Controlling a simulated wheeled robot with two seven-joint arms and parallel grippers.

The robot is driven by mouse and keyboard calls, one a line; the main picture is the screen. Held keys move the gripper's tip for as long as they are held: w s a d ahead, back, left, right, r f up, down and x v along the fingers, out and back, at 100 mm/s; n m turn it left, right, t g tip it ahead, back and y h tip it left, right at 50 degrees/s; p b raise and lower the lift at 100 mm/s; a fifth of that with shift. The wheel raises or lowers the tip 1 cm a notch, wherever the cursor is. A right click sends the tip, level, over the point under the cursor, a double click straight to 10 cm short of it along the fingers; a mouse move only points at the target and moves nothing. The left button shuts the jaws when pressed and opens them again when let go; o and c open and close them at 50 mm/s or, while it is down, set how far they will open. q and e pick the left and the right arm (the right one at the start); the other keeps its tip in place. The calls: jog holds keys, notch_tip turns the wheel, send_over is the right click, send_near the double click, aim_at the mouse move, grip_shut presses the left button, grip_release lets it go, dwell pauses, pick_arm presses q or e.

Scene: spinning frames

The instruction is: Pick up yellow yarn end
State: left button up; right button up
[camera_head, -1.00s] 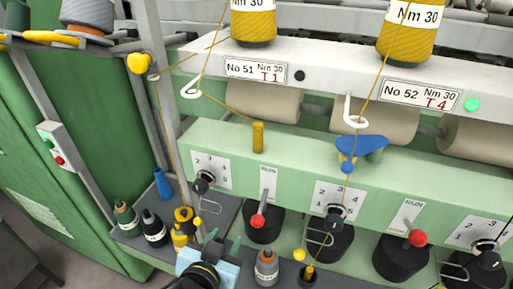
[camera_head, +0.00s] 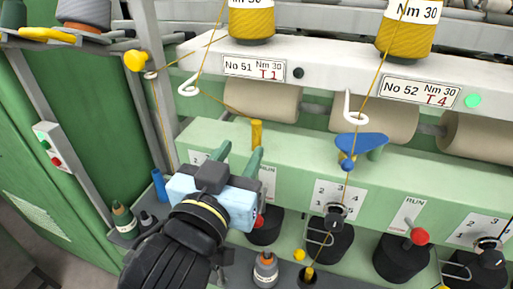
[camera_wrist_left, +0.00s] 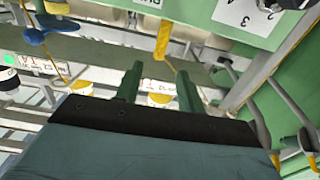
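A short yellow yarn end (camera_head: 257,133) stands out at the top edge of the green machine panel, with a thin yarn running to it from the white hook at upper left. My left gripper (camera_head: 241,155) is open, its two green fingers just below and left of the yarn end and apart from it. In the left wrist view the yarn end (camera_wrist_left: 162,42) shows beyond and between the open fingers (camera_wrist_left: 160,88), with nothing held. My right gripper is not in view.
White yarn hooks (camera_head: 188,87) and a blue lever (camera_head: 361,145) stick out near the panel. Yellow cones (camera_head: 405,38) stand above, and a green cabinet (camera_head: 50,120) is at left.

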aim_at(255, 128)
pick_arm(q)
jog(key=b+x, duration=0.1)
jog(key=x, duration=0.2)
jog(key=shift+s+d+r, duration=0.1)
jog(key=shift+p+x, duration=0.5)
jog(key=shift+x, duration=2.6)
grip_shut()
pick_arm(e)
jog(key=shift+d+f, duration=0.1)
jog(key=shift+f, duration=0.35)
